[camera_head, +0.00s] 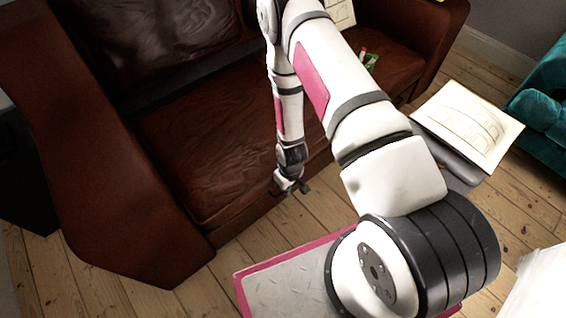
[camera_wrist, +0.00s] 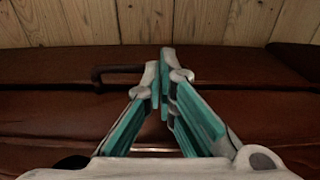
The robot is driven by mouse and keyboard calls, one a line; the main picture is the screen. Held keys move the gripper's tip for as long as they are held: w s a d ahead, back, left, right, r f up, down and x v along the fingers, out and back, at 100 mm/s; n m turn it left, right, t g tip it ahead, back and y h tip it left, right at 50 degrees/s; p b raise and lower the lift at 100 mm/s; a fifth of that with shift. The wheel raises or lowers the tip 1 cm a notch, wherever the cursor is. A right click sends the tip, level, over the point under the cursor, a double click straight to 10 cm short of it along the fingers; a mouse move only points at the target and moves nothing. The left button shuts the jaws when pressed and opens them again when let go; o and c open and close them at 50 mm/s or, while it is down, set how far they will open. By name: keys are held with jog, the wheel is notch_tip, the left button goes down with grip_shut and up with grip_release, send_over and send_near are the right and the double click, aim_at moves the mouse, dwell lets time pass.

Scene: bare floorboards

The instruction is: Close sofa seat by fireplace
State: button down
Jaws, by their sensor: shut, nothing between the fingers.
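A brown leather sofa (camera_head: 70,120) fills the left and middle of the head view. Its seat (camera_head: 215,140) lies between the left armrest and my arm. My gripper (camera_head: 292,188) hangs at the front edge of the seat. In the wrist view my gripper (camera_wrist: 166,62) is shut and empty, over the sofa's brown front (camera_wrist: 60,110). A dark bar-shaped handle (camera_wrist: 115,70) shows on that front, just left of the fingertips. I cannot tell whether the fingertips touch the sofa or how far the seat is open. No fireplace is in view.
A drawing sheet (camera_head: 468,122) lies on a grey support at the right, near my arm. A teal sofa (camera_head: 545,100) stands at the right edge. A small green and red item (camera_head: 370,61) lies on the brown sofa. Floorboards (camera_head: 250,240) are bare in front of it.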

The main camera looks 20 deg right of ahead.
jog(key=s+d+r+p, duration=0.2)
jog(key=s+r, duration=0.4)
jog(key=s, duration=0.2)
jog(key=shift+d+r, duration=0.25)
jog(key=shift+r, duration=0.15)
jog(key=w+r+m, duration=0.1)
jog(key=w+r, duration=0.2)
jog(key=r, duration=1.2)
jog(key=w+r+m, duration=0.1)
jog(key=w+r, duration=0.2)
jog(key=r, duration=1.1)
jog(key=s+r, duration=0.9)
jog(key=r, duration=0.6)
jog(key=s+a+r+m, duration=0.1)
jog(key=s+r, duration=0.3)
jog(key=s, duration=0.3)
jog(key=s+a+r+m, duration=0.1)
jog(key=s+r, duration=0.2)
jog(key=s, duration=0.5)
notch_tip(320, 180, up, 19)
jog(key=t+p, duration=0.3)
jog(key=p, duration=1.4)
jog(key=shift+w, duration=0.2)
